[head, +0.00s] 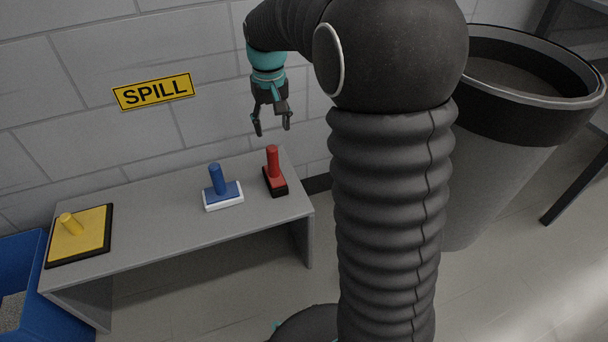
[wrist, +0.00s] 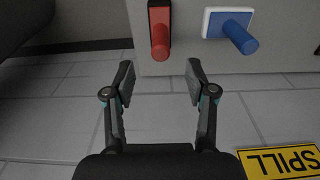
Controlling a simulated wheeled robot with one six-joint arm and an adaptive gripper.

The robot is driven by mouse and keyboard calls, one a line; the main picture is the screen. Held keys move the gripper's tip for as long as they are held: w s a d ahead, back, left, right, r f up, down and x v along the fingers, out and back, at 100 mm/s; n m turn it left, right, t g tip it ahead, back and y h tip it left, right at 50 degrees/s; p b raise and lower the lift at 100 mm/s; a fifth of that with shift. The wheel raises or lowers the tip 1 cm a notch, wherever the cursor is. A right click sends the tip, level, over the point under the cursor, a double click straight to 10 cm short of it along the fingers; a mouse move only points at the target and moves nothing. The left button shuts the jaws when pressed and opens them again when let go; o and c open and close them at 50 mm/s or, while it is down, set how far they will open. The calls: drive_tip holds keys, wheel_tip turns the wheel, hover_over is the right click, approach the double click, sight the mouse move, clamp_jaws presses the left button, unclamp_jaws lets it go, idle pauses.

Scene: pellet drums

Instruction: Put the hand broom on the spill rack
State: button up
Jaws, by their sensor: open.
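A grey bench (head: 150,220) under the SPILL sign appears to be the spill rack. On it stand a red-handled tool with a black base (head: 273,172) at the right end, a blue-handled tool with a white base (head: 220,188) left of it, and a yellow tool with a black edge (head: 85,232) at the left end. I cannot tell which is the hand broom. My gripper (head: 272,129) is open and empty, pointing down above the bench's back right. In the wrist view my gripper (wrist: 160,75) has the red handle (wrist: 159,38) ahead of its fingertips, not between them.
The yellow SPILL sign (head: 153,91) is on the block wall behind the bench. A blue bin (head: 22,260) stands at the left end. A large grey drum with a black rim (head: 490,190) stands at the right. The bench top between the yellow and blue tools is clear.

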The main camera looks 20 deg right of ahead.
drive_tip(key=s+r+t, duration=0.1)
drive_tip(key=s+r, duration=0.2)
drive_tip(key=s, duration=0.4)
drive_tip(key=s+r+t, duration=0.2)
drive_tip(key=s+r, duration=0.1)
drive_tip(key=s, duration=0.4)
drive_tip(key=s+f+t, duration=0.2)
drive_tip(key=s, duration=1.1)
drive_tip(key=shift+s+a, duration=0.2)
drive_tip(key=shift+s, duration=0.05)
drive_tip(key=shift+c, duration=1.4)
drive_tip(key=shift+a, duration=0.1)
